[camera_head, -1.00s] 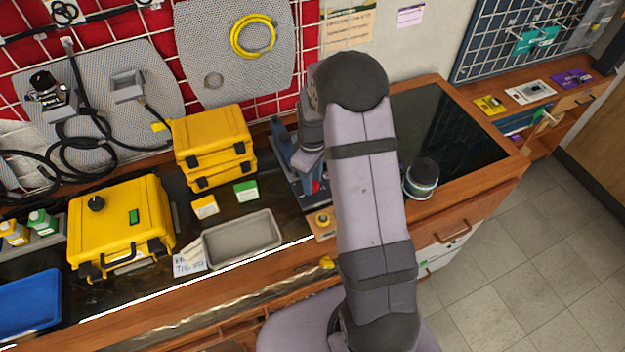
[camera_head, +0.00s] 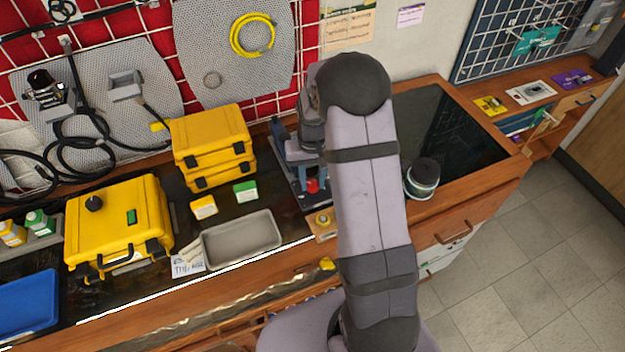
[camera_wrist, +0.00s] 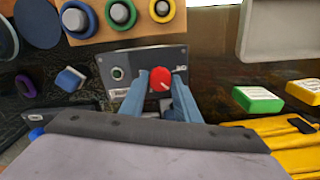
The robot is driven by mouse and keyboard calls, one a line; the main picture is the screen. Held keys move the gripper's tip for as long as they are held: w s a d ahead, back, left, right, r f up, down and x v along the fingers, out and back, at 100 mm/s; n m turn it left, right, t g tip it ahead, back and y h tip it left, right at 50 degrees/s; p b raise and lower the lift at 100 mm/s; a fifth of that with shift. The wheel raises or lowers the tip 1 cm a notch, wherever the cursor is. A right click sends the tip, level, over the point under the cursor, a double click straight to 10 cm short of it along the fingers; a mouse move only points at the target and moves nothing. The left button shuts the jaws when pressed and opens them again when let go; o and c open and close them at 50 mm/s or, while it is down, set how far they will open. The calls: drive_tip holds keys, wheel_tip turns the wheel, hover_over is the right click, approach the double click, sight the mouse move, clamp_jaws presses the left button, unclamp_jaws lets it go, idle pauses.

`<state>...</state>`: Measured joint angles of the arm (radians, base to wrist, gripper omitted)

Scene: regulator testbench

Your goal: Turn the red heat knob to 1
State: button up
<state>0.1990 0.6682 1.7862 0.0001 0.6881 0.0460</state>
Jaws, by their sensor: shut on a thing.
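The red heat knob (camera_wrist: 160,78) sits on a dark grey panel (camera_wrist: 118,58) in the wrist view, with a pale pointer line toward its lower right. My gripper (camera_wrist: 161,84) has its two blue fingers on either side of the knob, shut on it. In the head view the red knob (camera_head: 312,185) shows small beside my arm, and my gripper is mostly hidden behind the arm. A round green-rimmed part (camera_wrist: 118,73) is on the panel left of the knob. The scale marks around the knob are too small to read.
A wooden board with several round knobs (camera_wrist: 120,13) lies beyond the panel. A grey tray (camera_head: 241,238), a green box (camera_head: 245,191) and yellow cases (camera_head: 213,147) stand to the left in the head view. A dark round jar (camera_head: 422,178) stands right of my arm.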

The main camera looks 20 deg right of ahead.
sight(313, 183)
drive_tip(key=shift+m, duration=0.6)
drive_tip(key=o, duration=1)
drive_tip(key=shift+o, duration=0.2)
drive_tip(key=shift+r, duration=0.15)
drive_tip(key=shift+r+b, duration=1.15)
drive_tip(key=shift+r, duration=2.45)
